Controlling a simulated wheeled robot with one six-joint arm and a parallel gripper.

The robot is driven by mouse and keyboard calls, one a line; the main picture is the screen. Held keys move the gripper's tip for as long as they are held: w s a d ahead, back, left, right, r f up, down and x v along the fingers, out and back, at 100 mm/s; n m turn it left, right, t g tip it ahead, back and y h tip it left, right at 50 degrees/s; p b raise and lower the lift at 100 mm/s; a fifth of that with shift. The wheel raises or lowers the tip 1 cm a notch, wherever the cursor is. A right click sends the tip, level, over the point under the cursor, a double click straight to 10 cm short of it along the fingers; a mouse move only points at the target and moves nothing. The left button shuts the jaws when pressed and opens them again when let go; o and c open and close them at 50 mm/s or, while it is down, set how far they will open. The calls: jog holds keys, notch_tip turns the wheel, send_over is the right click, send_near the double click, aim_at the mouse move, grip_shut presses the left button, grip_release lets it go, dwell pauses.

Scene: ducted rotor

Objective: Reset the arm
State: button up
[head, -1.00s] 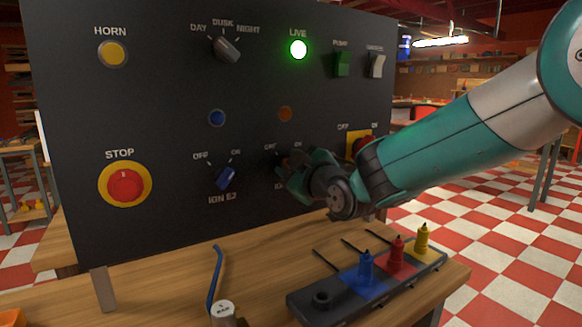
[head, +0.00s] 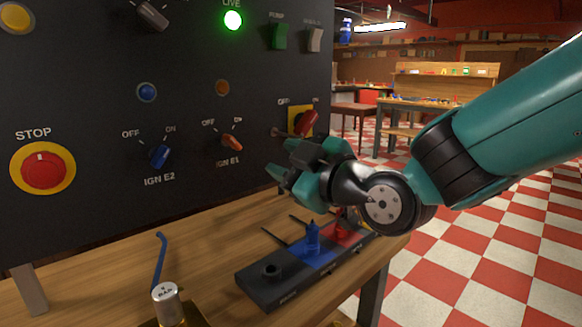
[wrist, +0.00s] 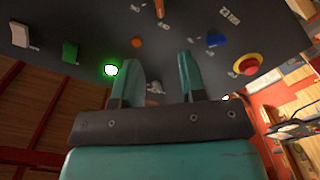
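My gripper (head: 282,165) is at the end of the teal arm, in front of the panel's lower right part and above the peg block. It is apart from the IGN E1 knob (head: 231,141), which is orange and now in full view. In the wrist view my gripper (wrist: 158,68) has its two teal fingers spread, with nothing held between them; the panel lies beyond them. The green LIVE lamp (head: 233,20) is lit. The blue IGN E2 knob (head: 160,156) stands tilted to the left of IGN E1.
The wooden bench (head: 110,272) carries a dark block (head: 262,290) with blue and red pegs, partly behind my gripper. A blue bent rod (head: 159,262) and a silver-topped item (head: 166,292) stand at the front. A red-handled switch (head: 305,122) juts from the panel near my gripper. Checkered floor is open at right.

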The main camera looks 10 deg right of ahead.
jog(key=shift+s+d, duration=0.25)
jog(key=shift+s, duration=0.1)
jog(key=s+d+f+m+g+h, duration=0.25)
jog(key=s+f+g, duration=0.2)
jog(key=s, duration=0.25)
jog(key=s+d+f+m+g+h, duration=0.1)
jog(key=s+d+f+m+g, duration=0.2)
jog(key=s+g, duration=0.3)
jog(key=s+d+f+m+g+h, duration=0.2)
jog(key=s+f+g, duration=0.2)
jog(key=s, duration=0.4)
notch_tip(320, 180, up, 17)
jog(key=p, duration=1.7)
jog(key=shift+s+d+p, duration=0.2)
jog(key=shift+s+p, duration=0.1)
jog(key=shift+s, duration=0.1)
jog(key=shift+m+g, duration=0.25)
jog(key=shift+o, duration=0.4)
